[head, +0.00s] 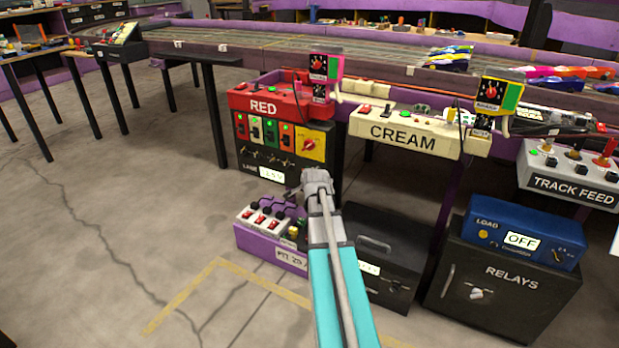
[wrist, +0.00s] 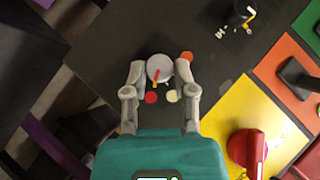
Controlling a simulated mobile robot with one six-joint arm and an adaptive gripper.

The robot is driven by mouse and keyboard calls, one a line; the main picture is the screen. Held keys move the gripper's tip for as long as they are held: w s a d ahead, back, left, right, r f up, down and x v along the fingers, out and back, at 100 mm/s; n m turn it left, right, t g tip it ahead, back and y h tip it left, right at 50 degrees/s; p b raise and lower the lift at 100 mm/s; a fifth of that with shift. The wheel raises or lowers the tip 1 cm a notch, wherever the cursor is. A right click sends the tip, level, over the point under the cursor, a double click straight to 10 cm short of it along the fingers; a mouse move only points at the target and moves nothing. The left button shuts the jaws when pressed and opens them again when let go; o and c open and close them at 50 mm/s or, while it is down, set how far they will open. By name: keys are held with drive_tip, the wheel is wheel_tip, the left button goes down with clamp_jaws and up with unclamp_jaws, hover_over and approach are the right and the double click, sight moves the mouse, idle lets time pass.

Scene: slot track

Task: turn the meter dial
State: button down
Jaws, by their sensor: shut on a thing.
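A round grey dial (wrist: 159,66) with a red pointer sits on a black panel in the wrist view. Small red, orange and cream dots lie around it. I take it to be the meter dial; no label is readable there. My gripper (wrist: 160,72) is shut on it, one finger on each side. The pointer aims down and slightly left in that view. In the head view my gripper (head: 318,178) is at the lower right of the black control box under the RED sign (head: 265,107), and it hides the dial.
A yellow panel with a red knob (wrist: 246,148) and orange and green switch panels are close by in the wrist view. A purple switch box (head: 270,238), a black case (head: 385,240) and the RELAYS cabinet (head: 500,285) stand low. The floor (head: 120,230) at left is clear.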

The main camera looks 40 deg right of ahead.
drive_tip(key=shift+w, duration=0.15)
drive_tip(key=c, duration=0.5)
unclamp_jaws()
drive_tip(key=shift+a, duration=0.1)
drive_tip(key=shift+c, duration=0.2)
drive_tip(key=shift+o, duration=0.6)
drive_tip(key=s+a+r+n+g+y+p, duration=0.1)
drive_tip(key=a+n+y+p, duration=0.15)
drive_tip(key=a, duration=0.55)
drive_tip(key=s+a+n+g+y+p, duration=0.1)
drive_tip(key=s+a+n+g+p, duration=0.2)
drive_tip(key=a, duration=0.6)
drive_tip(key=a+r+n+y+p, duration=0.1)
drive_tip(key=a+n+y+p, duration=0.2)
drive_tip(key=a, duration=0.5)
drive_tip(key=s+a+r+n+g+p, duration=0.2)
drive_tip(key=s+a+n+g+p, duration=0.15)
drive_tip(key=s+a, duration=0.4)
drive_tip(key=s+a+r+n+g+p, duration=0.25)
drive_tip(key=s+a+n+p, duration=0.2)
drive_tip(key=a, duration=0.55)
wheel_tip(320, 180, up, 38)
drive_tip(key=p, duration=3.7)
drive_tip(key=shift+s+a+f+n, duration=0.15)
drive_tip(key=shift+s+a+n, duration=0.1)
drive_tip(key=shift+n, duration=0.2)
